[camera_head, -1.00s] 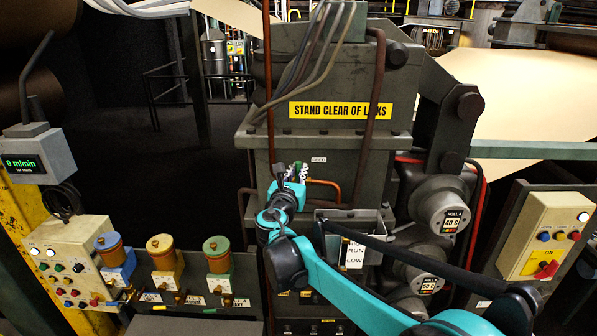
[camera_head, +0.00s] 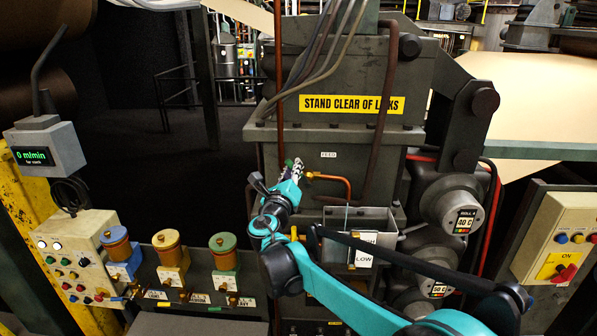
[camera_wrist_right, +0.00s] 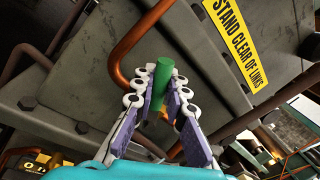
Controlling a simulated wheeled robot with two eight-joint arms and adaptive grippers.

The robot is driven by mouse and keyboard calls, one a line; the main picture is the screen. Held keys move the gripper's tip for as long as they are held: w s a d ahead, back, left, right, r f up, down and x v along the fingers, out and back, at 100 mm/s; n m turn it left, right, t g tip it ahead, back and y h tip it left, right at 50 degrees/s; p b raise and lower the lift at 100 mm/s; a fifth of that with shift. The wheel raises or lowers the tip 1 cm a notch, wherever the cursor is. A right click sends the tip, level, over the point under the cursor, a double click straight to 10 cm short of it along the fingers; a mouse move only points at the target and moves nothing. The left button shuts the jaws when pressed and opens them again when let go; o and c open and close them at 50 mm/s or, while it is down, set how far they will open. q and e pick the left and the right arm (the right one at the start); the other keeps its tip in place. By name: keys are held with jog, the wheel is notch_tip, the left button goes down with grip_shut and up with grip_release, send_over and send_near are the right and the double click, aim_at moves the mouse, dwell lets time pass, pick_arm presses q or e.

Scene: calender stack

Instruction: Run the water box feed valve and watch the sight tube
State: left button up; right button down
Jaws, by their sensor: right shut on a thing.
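My right gripper (camera_head: 291,170) is at the feed valve, under a small FEED label (camera_head: 328,154). In the right wrist view its fingers (camera_wrist_right: 157,98) are closed around the green valve handle (camera_wrist_right: 164,72); only a bit of green shows in the head view. A copper pipe (camera_head: 334,180) runs right from the valve and bends down over the open grey water box (camera_head: 378,218). A thin bluish vertical line (camera_head: 347,217) shows below the pipe's end. A white tag (camera_head: 363,259) reading LOW is on the box front; its upper marking is partly hidden by my arm. I cannot make out a water level. My left gripper is out of view.
The grey housing carries a yellow STAND CLEAR sign (camera_head: 351,104). Roll ends (camera_head: 452,205) stand right of the box. Three coloured oil cups (camera_head: 168,247) and a button panel (camera_head: 76,258) are at left. A control box (camera_head: 562,238) stands at far right.

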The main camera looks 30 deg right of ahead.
jog(key=shift+w+a+f+n+t+b, duration=0.15)
jog(key=shift+a+f+n+t+b, duration=0.1)
jog(key=shift+n, duration=0.35)
jog(key=shift+w+a+f+n+t+b, duration=0.1)
jog(key=shift+a+f+n+t+b, duration=0.1)
jog(key=shift+n, duration=0.4)
jog(key=c, duration=1.5)
grip_release()
jog(key=v, duration=1.2)
jog(key=shift+r, duration=0.15)
dwell(3.5)
